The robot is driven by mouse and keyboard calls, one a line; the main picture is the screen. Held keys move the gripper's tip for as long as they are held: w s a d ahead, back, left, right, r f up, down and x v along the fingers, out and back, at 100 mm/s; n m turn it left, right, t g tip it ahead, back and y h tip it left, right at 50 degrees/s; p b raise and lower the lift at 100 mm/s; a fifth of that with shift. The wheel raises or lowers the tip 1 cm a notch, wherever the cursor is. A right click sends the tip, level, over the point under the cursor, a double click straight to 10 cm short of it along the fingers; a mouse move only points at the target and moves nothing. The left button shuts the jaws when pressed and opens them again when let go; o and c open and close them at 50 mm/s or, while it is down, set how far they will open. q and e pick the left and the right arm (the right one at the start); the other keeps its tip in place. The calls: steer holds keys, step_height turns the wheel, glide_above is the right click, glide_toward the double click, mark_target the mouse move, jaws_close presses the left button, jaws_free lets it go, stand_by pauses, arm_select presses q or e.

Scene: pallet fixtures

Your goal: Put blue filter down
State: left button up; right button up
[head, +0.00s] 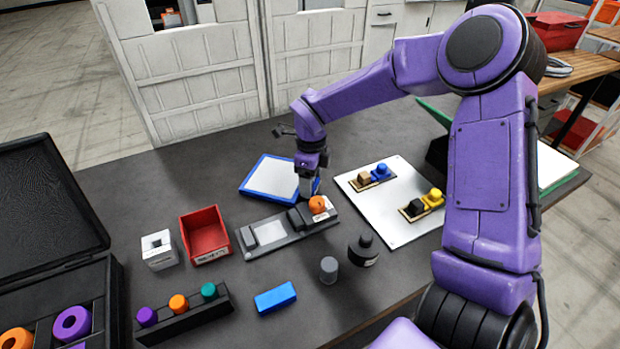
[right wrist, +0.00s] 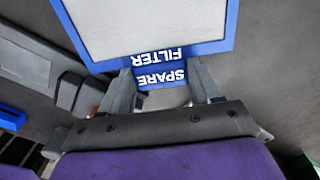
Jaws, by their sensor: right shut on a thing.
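The blue filter (head: 270,178) is a flat white panel in a blue frame, behind the grey fixture in the head view. In the right wrist view the filter (right wrist: 150,25) fills the top middle, with a blue tab marked "SPARE FILTER". My right gripper (head: 308,190) reaches down at the filter's right front corner. In the wrist view the fingers of my right gripper (right wrist: 163,92) are on either side of the tab and shut on it. I cannot tell whether the filter touches the table. My left gripper is out of view.
The grey fixture (head: 268,238) with an orange knob (head: 317,204) stands just in front. A white board (head: 395,225) with small blocks lies to the right. A red bin (head: 204,235) and a white block (head: 158,250) stand to the left. The table (head: 175,180) left of the filter is clear.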

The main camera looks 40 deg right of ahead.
steer(key=shift+f, duration=0.3)
steer(key=o, duration=0.9)
